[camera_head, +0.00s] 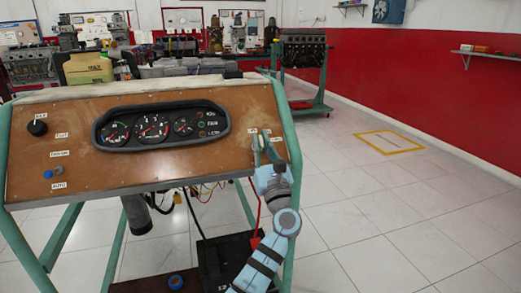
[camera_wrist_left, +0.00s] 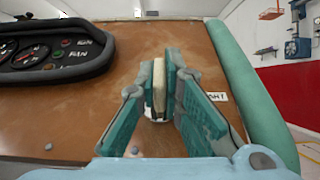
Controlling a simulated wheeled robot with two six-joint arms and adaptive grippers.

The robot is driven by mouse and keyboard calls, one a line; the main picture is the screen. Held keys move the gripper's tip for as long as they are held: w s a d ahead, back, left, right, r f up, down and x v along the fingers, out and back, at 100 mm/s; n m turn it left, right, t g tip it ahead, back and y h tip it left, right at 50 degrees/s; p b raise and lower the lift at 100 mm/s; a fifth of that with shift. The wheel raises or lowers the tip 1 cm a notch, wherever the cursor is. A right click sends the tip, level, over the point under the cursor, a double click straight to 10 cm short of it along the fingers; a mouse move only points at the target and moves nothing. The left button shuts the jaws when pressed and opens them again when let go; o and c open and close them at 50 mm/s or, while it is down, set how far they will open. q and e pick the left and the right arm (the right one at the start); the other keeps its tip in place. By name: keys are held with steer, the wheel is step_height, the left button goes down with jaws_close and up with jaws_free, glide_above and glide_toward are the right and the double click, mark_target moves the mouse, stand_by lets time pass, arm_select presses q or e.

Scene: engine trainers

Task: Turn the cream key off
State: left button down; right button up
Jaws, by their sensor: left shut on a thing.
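The cream key (camera_wrist_left: 159,90) stands out from the brown panel (camera_wrist_left: 60,120) in the left wrist view, its flat bow seen nearly edge-on and upright. My left gripper (camera_wrist_left: 162,72) has its two teal and grey fingers closed on either side of the key. A pale round base shows below the key, partly hidden by the fingers. In the head view my left gripper (camera_head: 265,147) is at the right side of the panel (camera_head: 75,150), where its fingers largely hide the key. My right gripper is not in view.
A dark gauge cluster (camera_head: 160,127) sits left of the key. A black knob (camera_head: 37,128) and small buttons are at the panel's far left. The green frame post (camera_head: 287,125) stands close to the right of my gripper. Open tiled floor lies to the right.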

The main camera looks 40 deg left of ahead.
mark_target(263, 148)
arm_select(q)
steer(key=shift+f, duration=0.1)
stand_by(0.3)
steer(key=c, duration=1.7)
jaws_free()
steer(key=v, duration=0.7)
steer(key=shift+d+f, duration=0.1)
steer(key=shift+d, duration=0.1)
steer(key=shift+f, duration=0.1)
